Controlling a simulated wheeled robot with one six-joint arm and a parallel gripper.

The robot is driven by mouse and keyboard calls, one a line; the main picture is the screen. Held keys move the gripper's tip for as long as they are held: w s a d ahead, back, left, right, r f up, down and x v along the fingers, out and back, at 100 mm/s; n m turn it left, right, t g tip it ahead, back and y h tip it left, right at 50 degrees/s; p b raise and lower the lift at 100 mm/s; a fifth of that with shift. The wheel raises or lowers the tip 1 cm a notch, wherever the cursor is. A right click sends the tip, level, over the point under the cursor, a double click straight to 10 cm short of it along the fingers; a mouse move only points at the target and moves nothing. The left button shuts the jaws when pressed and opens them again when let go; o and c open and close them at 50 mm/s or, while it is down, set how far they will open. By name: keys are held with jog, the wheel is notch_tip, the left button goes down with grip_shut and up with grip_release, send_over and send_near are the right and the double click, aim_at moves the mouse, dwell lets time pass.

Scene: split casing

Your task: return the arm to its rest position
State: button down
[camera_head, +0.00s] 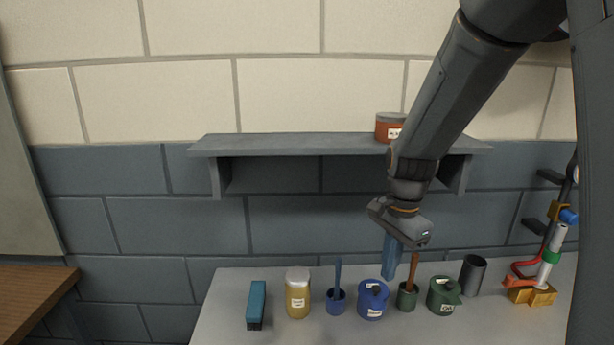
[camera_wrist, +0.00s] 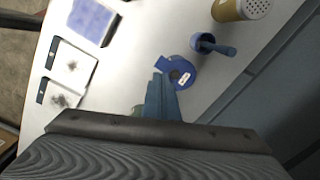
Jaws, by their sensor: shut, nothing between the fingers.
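My gripper (camera_head: 391,262) hangs from my dark arm above the light workbench (camera_head: 215,312), fingers pointing down, shut and empty. In the head view its blue fingers are just above and behind the blue lidded pot (camera_head: 371,303) and the green pot with a brown handle (camera_head: 407,299). In the wrist view the shut fingers (camera_wrist: 160,92) show at the middle, with the blue pot (camera_wrist: 181,72) just beyond their tips. I cannot tell the exact gap.
A wall shelf (camera_head: 300,144) holding a red-brown tin (camera_head: 388,127) is close behind my arm. The bench has a blue block (camera_head: 256,304), yellow jar (camera_head: 298,293), blue cup with handle (camera_head: 336,300), green pot (camera_head: 442,295), dark cylinder (camera_head: 472,275) and a pipe stand (camera_head: 540,270) at right.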

jog(key=s+f+n+t+b, duration=0.1)
jog(key=s+f+n+b, duration=0.4)
jog(key=s+f+n, duration=0.3)
jog(key=s+n, duration=0.2)
jog(key=n, duration=0.2)
jog(key=shift+s+a+f+n+h+b, duration=0.2)
jog(key=shift+a+f+n+h+b, duration=0.1)
jog(key=shift+n+b, duration=0.1)
